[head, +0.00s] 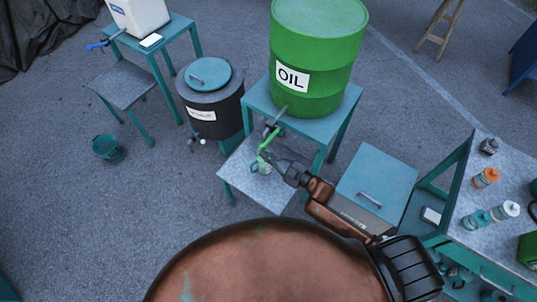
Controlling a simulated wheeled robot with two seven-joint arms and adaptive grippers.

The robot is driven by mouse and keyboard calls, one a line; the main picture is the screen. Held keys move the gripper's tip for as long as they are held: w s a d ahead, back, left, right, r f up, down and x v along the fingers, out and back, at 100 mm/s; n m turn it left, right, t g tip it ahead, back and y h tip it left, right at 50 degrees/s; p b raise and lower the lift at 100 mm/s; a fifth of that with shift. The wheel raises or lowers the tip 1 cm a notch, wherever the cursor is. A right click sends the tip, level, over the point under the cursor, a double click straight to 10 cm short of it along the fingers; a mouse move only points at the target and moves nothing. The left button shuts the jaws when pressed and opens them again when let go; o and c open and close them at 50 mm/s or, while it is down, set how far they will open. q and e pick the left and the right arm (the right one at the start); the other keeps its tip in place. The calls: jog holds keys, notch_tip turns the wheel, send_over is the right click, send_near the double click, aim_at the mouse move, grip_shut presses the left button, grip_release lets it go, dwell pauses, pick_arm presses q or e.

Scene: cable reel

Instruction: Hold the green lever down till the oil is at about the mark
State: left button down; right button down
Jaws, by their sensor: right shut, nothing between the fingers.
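The green oil drum (318,50) with an OIL label stands on a teal stand at upper centre. The green lever (270,138) is at the tap low on the drum's front, slanting down to the left. My right gripper (268,154) is shut and empty, with its tips at the lever's lower end. I cannot tell whether they touch it. A small pale greenish jug (261,167) stands on the low shelf (240,179) under the tap, partly hidden by the gripper. Its mark and oil level are too small to make out. My left gripper is not in view.
A dark lidded barrel (211,112) stands left of the shelf. A white canister (138,17) with a blue tap is on a stand at upper left. A teal bucket (107,148) is on the ground. A teal box (376,185) and a bottle-laden bench (463,237) are at right.

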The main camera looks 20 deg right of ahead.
jog(key=b+v, duration=0.1)
jog(key=v, duration=0.9)
jog(key=shift+r, duration=0.2)
dwell(0.6)
jog(key=d+f+m+g+h, duration=0.1)
jog(key=d+f+m+h, duration=0.15)
jog(key=d+f, duration=0.45)
jog(key=d+f+m+h, duration=0.2)
jog(key=d+f+h, duration=0.1)
jog(key=f, duration=0.8)
jog(key=s+d+f+m+g+h, duration=0.1)
jog(key=s+d+f+g+h, duration=0.2)
jog(key=f, duration=0.5)
jog(key=s+d+f+m, duration=0.2)
jog(key=s+d+f, duration=0.1)
jog(key=s+f, duration=0.3)
jog(key=s+d+f+m+g+h, duration=0.15)
jog(key=s+f+g, duration=0.25)
jog(key=s+f, duration=0.9)
jog(key=s+a+f+m+g, duration=0.1)
jog(key=s+a+f, duration=0.1)
jog(key=s, duration=0.5)
jog(key=s+a+f+m+g, duration=0.1)
jog(key=s+f+g, duration=0.1)
jog(key=s+f, duration=0.2)
jog(key=s+a+f+g, duration=0.2)
jog(key=s+f, duration=0.2)
jog(key=s, duration=0.6)
jog(key=shift+a+m, duration=0.3)
jog(key=shift+m, duration=0.1)
